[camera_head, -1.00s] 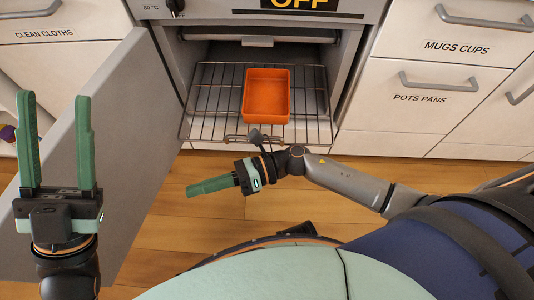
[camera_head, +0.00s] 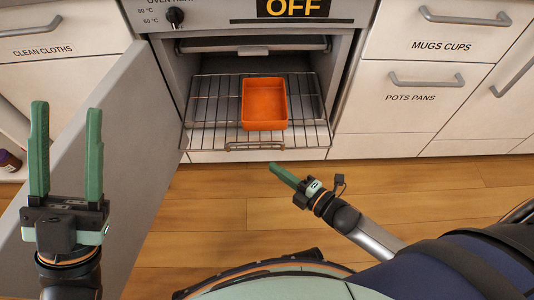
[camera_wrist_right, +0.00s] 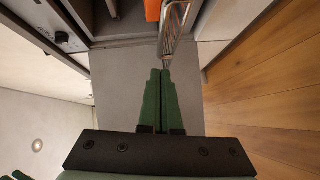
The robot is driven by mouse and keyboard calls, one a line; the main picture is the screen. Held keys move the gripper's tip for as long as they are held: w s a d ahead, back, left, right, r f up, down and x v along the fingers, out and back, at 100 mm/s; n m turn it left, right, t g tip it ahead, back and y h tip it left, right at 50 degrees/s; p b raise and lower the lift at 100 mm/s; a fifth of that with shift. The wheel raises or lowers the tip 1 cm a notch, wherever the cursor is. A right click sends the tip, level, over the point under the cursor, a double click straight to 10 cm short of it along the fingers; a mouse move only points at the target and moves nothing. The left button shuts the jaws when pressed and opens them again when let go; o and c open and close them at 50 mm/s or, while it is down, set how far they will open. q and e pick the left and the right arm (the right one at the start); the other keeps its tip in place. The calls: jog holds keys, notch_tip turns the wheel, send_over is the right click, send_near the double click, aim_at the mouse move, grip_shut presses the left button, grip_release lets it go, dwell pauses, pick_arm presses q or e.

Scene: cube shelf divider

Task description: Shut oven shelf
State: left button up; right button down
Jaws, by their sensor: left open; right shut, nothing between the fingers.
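The oven's wire shelf (camera_head: 210,117) is pulled out of the oven opening. An orange tray (camera_head: 264,128) stands on it. The shelf's front bar (camera_head: 256,147) faces me. My right gripper (camera_head: 272,166) is shut and empty, just in front of the shelf and below its front bar in the head view. In the right wrist view its closed green fingertips (camera_wrist_right: 160,72) point at the shelf's wire front (camera_wrist_right: 176,30), with an apparent small gap. My left gripper (camera_head: 67,108) is open and empty, in front of the grey oven door, away from the shelf.
The grey oven door (camera_head: 125,150) stands open on the left of the shelf. Drawers labelled pots pans (camera_head: 405,105) and mugs cups (camera_head: 435,40) are at right. The wooden floor (camera_head: 220,205) before the oven is clear.

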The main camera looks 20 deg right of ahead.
aim_at(256, 145)
pick_arm(q)
jog(key=shift+d+f+b, duration=0.15)
jog(key=shift+f+b, duration=0.45)
jog(key=shift+f, duration=0.15)
jog(key=shift+d+f+b, duration=0.15)
jog(key=shift+f+b, duration=0.4)
jog(key=shift+f, duration=0.15)
pick_arm(e)
jog(key=shift+w+a+f, duration=0.15)
jog(key=shift+w+f, duration=0.05)
jog(key=shift+w, duration=1)
jog(key=shift+w+a+f, duration=0.15)
jog(key=shift+w+f, duration=0.1)
jog(key=shift+w, duration=0.95)
jog(key=shift+w+a+f, duration=0.15)
jog(key=shift+w+f, duration=0.05)
jog(key=shift+w, duration=1)
